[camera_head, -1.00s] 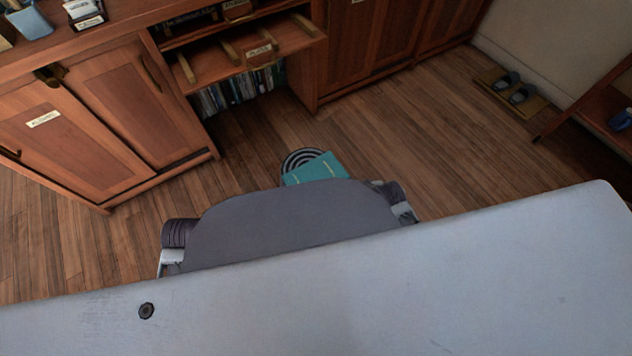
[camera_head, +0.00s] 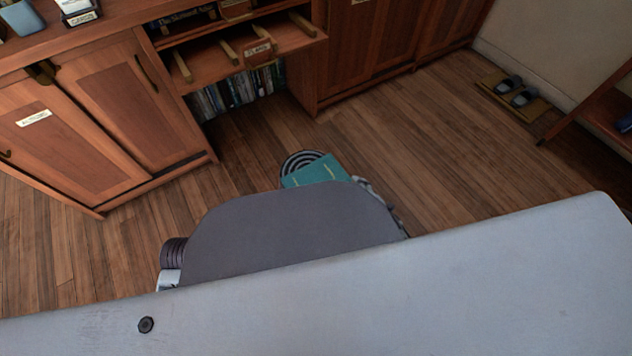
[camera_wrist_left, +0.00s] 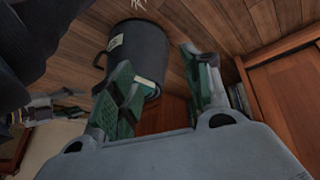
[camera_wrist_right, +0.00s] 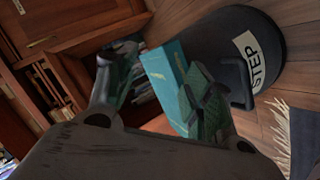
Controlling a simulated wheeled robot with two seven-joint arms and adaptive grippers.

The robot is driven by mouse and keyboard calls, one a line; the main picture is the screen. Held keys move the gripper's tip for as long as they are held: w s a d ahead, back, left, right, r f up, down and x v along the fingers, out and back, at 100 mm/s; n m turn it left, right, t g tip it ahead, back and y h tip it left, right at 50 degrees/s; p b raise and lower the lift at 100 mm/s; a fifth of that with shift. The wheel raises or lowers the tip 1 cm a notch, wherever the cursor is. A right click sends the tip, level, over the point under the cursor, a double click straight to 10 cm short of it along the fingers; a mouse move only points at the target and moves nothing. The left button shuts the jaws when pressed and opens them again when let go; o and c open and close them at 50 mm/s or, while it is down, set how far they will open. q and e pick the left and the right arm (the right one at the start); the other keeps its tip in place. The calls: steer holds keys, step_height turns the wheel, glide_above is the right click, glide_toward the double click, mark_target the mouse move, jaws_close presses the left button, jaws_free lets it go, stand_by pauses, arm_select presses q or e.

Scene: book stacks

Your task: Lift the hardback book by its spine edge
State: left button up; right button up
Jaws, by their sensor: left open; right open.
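The teal hardback book (camera_head: 316,171) lies on a round stool (camera_head: 298,158) with a ringed top, on the floor. Its near part is hidden behind grey parts of my own body. In the right wrist view the book (camera_wrist_right: 167,72) shows between the parted fingers of my right gripper (camera_wrist_right: 155,75), partly behind the right-hand finger; contact cannot be told. In the left wrist view my left gripper (camera_wrist_left: 165,80) is open, with the dark stool (camera_wrist_left: 140,48) beyond its fingers. A pale strip by one finger may be the book's page edge. Both grippers are largely hidden in the head view.
A wooden cabinet (camera_head: 100,120) stands at the left, with a pulled-out shelf (camera_head: 240,60) above a row of books (camera_head: 238,90). Slippers (camera_head: 518,91) lie on a mat at the far right. The wooden floor (camera_head: 410,130) right of the stool is clear.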

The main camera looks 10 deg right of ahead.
step_height(320, 180, down, 2)
steer(key=s+n+t+y, duration=0.1)
steer(key=n+t, duration=0.1)
steer(key=n, duration=0.1)
steer(key=n+t+y, duration=0.2)
steer(key=n+y, duration=0.4)
steer(key=n, duration=0.1)
glide_toward(327, 195)
steer(key=s+d, duration=0.2)
steer(key=s, duration=0.1)
arm_select(q)
steer(key=shift+n+t+h, duration=0.3)
steer(key=shift+t+h, duration=0.3)
steer(key=shift+h, duration=0.2)
steer(key=shift+s+d+f, duration=0.2)
steer(key=shift+d+f, duration=0.75)
steer(key=shift+f, duration=0.05)
steer(key=shift+s+d+f, duration=0.15)
steer(key=shift+d+f, duration=0.8)
steer(key=shift+f, duration=0.05)
arm_select(e)
steer(key=shift+s+n, duration=0.3)
steer(key=shift+n, duration=0.3)
arm_select(q)
steer(key=shift+d+f+b, duration=0.15)
steer(key=shift+f+b, duration=1)
steer(key=shift+b, duration=0.1)
arm_select(e)
steer(key=shift+x, duration=4.35)
